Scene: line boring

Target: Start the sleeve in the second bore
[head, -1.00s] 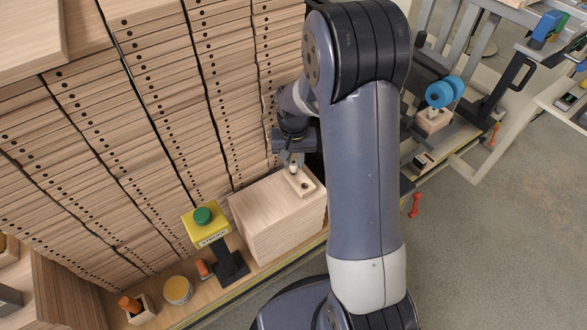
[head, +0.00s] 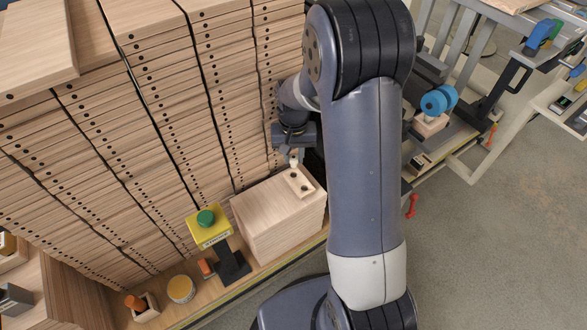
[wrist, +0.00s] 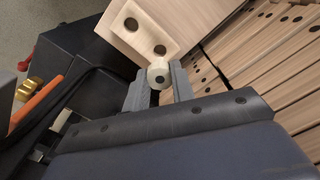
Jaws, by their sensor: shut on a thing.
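The bored block (head: 299,184) is a small pale wooden piece with two dark round bores. It lies on top of a wooden stack. The nearer bore (head: 305,189) and farther bore (head: 294,173) are both open and empty. In the wrist view the block (wrist: 146,35) shows both bores, one (wrist: 130,24) farther and one (wrist: 160,50) close to the sleeve. My gripper (head: 295,155) is shut on the off-white sleeve (head: 294,161); the sleeve (wrist: 159,73) sits between the fingertips in the wrist view. It is outside both bores, beside the farther one; its height is unclear.
A wooden stack (head: 270,220) carries the block. Tall drawer-like wooden stacks (head: 150,80) rise close behind and left of my gripper. A yellow box with a green button (head: 209,226) stands left. A blue-wheeled item (head: 438,100) is at right. Open floor lies right.

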